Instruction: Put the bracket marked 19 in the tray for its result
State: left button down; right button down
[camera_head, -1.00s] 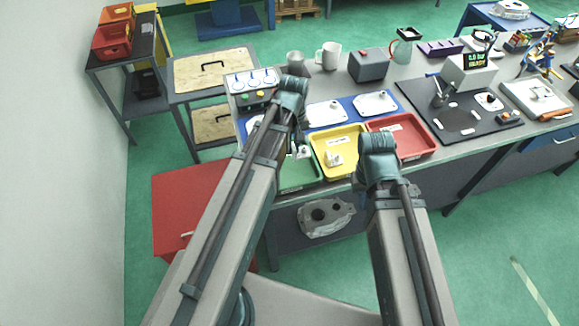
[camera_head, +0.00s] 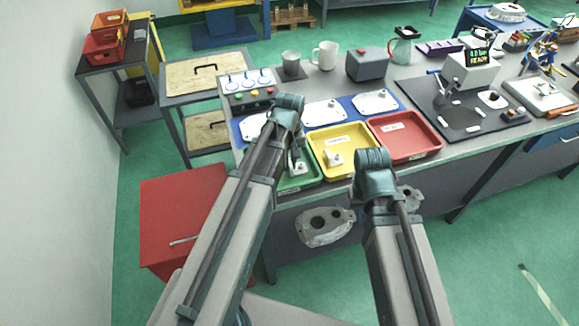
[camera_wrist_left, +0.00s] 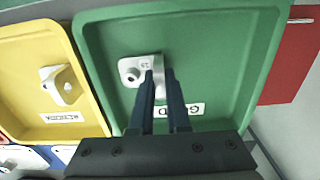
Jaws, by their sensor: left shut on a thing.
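A pale metal bracket (camera_wrist_left: 138,72) with a round hole and a small mark, not clearly legible, is between the fingertips of my left gripper (camera_wrist_left: 160,82). The gripper is shut on it, inside the green tray (camera_wrist_left: 225,45), at or just above its floor. The tray label is partly covered by a finger; a G and a D show. In the head view the bracket (camera_head: 299,168) shows at my left gripper (camera_head: 294,160), over the green tray (camera_head: 302,182). The right arm's gripper is hidden in the head view.
A yellow tray (camera_head: 359,169) beside the green one holds another bracket (camera_head: 333,157). A red tray (camera_head: 427,152) to its right looks empty. Flat plates lie on a blue mat behind. A tester (camera_head: 470,71) with a lit display stands on a black mat.

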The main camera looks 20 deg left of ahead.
pick_arm(q)
jog(key=shift+r, duration=0.1)
jog(key=c, duration=0.9)
grip_release()
notch_tip(320, 180, up, 12)
jog(key=p, duration=1.2)
jog(key=s+d+m+y, duration=0.1)
jog(key=s+d+m, duration=0.9)
jog(key=s+d, duration=0.1)
jog(key=shift+s+d+m, duration=0.3)
jog(key=shift+s+d, duration=0.05)
jog(key=shift+s, duration=0.5)
